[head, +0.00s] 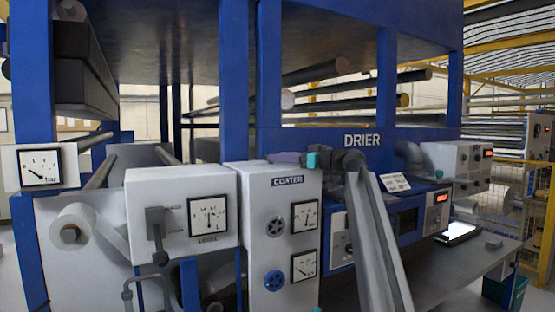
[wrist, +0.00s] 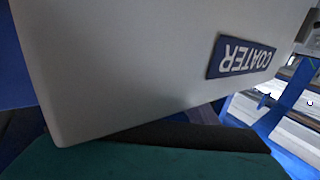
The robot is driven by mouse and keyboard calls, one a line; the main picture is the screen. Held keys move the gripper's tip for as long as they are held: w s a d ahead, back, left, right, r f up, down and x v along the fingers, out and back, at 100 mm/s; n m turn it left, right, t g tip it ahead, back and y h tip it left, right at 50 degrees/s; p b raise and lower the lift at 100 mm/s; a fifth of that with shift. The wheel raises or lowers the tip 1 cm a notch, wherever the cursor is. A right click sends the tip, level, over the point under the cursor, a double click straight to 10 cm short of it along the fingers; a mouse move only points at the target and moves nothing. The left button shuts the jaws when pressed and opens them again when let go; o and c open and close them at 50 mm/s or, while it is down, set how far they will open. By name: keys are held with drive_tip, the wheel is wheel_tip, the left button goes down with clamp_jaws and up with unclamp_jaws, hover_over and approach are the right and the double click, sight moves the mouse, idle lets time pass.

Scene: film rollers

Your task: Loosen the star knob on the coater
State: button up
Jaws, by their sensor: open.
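The coater is a white panel box (head: 255,215) with a blue COATER plate, at the middle of the head view. Two round knobs sit on its left side: a dark grey one (head: 275,226) above and a blue one (head: 274,281) below. I cannot clearly tell which is the star knob. My gripper (head: 312,159), with teal tips, is open at the box's top right edge, above both knobs; I see nothing held. In the wrist view, the coater box (wrist: 150,60) and its plate (wrist: 241,56) appear upside down and close, and no knob shows.
Two dials (head: 305,217) (head: 304,266) sit right of the knobs. A white box with a level gauge (head: 209,215) and a lever (head: 155,225) stands left of the coater. A blue control panel (head: 405,222) and a grey bench (head: 465,255) lie to the right.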

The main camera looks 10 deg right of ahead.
drive_tip(key=b+v, duration=0.1)
drive_tip(key=v, duration=1.1)
drive_tip(key=shift+b, duration=0.35)
drive_tip(key=shift+s+f, duration=0.1)
drive_tip(key=shift+s, duration=0.1)
